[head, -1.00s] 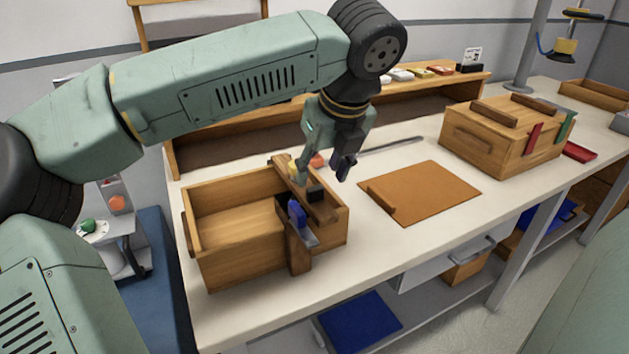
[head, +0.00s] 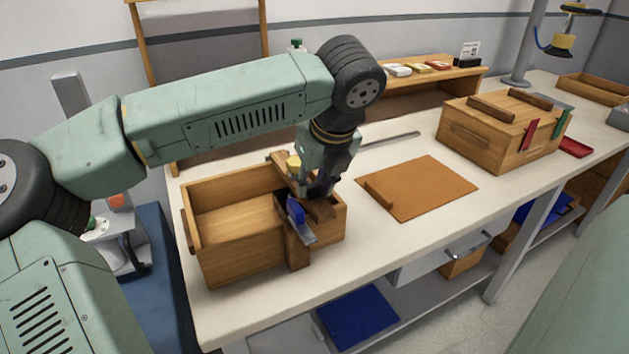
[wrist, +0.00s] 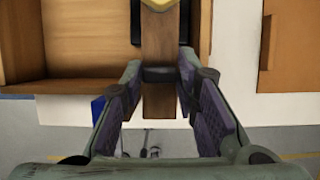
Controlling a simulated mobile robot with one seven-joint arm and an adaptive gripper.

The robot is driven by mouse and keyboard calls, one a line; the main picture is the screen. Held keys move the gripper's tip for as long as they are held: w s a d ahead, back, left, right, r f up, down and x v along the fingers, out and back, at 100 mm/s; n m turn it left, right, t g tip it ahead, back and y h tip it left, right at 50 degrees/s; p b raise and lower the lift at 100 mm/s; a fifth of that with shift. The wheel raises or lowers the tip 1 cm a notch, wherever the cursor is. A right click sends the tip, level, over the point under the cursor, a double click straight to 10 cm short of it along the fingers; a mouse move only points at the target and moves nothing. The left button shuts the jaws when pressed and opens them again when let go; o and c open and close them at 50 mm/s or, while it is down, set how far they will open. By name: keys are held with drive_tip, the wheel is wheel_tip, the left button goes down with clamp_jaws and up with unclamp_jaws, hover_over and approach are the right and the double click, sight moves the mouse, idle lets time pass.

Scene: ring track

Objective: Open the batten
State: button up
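The batten (head: 284,160) is a brown wooden bar lying across the right end of an open wooden box (head: 225,254). It also shows in the wrist view (wrist: 160,42), running down between my fingers. A yellow piece (head: 293,162) sits on its far part. In the wrist view my gripper (wrist: 160,78) is open, one finger each side of the batten; contact cannot be told.
A flat brown board (head: 420,187) lies right of the box. A lidded wooden box (head: 478,143) with red and green pieces stands farther right, near a red tray (head: 575,147). A shelf (head: 430,88) runs along the back. The white worktop (head: 365,250) is clear in front of the board.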

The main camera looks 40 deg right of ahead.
clamp_jaws()
drive_tip(key=shift+r, duration=0.15)
idle(0.4)
